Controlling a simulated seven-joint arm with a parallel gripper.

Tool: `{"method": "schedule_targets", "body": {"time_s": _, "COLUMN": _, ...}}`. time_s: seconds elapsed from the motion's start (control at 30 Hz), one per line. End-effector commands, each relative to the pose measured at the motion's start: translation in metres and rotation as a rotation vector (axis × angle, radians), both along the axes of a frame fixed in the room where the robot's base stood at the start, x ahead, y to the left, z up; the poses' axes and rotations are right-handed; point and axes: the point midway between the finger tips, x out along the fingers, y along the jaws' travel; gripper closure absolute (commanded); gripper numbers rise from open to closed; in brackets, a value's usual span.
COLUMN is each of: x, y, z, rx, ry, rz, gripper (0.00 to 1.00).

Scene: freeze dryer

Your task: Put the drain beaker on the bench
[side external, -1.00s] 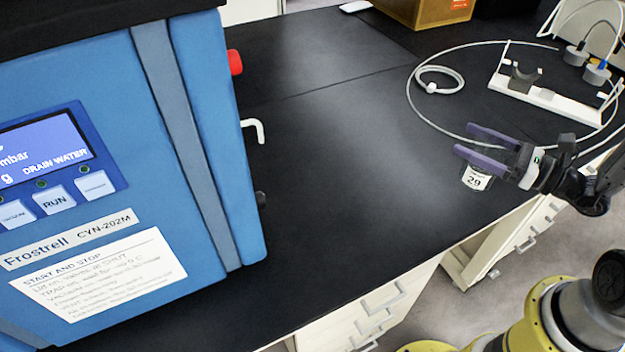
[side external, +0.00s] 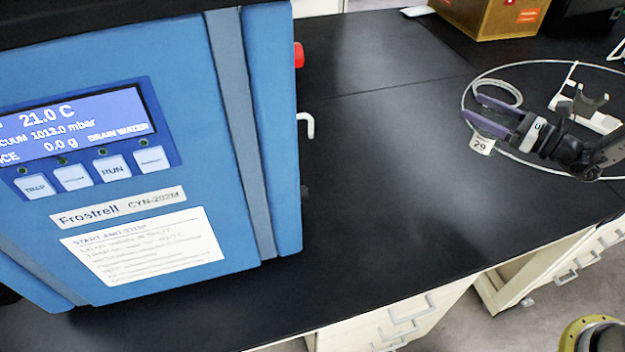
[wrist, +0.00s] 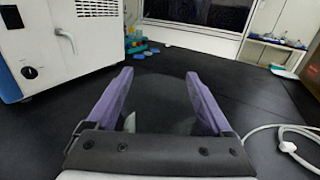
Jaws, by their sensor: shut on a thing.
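My gripper (side external: 476,108) has its two purple fingers shut on the drain beaker (side external: 481,145), a small clear vessel with a white label reading 29. The beaker hangs below and between the fingers, over the right part of the black bench (side external: 400,185). I cannot tell whether its base touches the bench. In the wrist view the fingers (wrist: 160,85) are on either side of the beaker, whose clear body is hard to make out; a pale patch of it (wrist: 130,122) shows near the left finger.
The blue freeze dryer (side external: 240,215) stands at left, with a white drain spout (side external: 308,124) on its side. A white cable (side external: 500,88) loops around my gripper, near a white stand (side external: 600,120). A cardboard box (side external: 490,15) is at the back. The middle bench is clear.

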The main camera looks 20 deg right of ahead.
Motion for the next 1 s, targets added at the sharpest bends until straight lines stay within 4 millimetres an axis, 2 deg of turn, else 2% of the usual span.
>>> {"method": "schedule_targets", "body": {"time_s": 0.37, "x": 0.050, "y": 0.095, "z": -0.012, "rx": -0.001, "ry": -0.001, "rz": 0.415, "gripper": 0.83}}
{"method": "schedule_targets", "body": {"time_s": 0.6, "x": 0.074, "y": 0.154, "z": -0.034, "rx": -0.001, "ry": -0.001, "rz": 0.652, "gripper": 0.83}}
{"method": "schedule_targets", "body": {"time_s": 1.0, "x": 0.109, "y": 0.238, "z": -0.077, "rx": -0.002, "ry": -0.002, "rz": 0.912, "gripper": 0.83}}
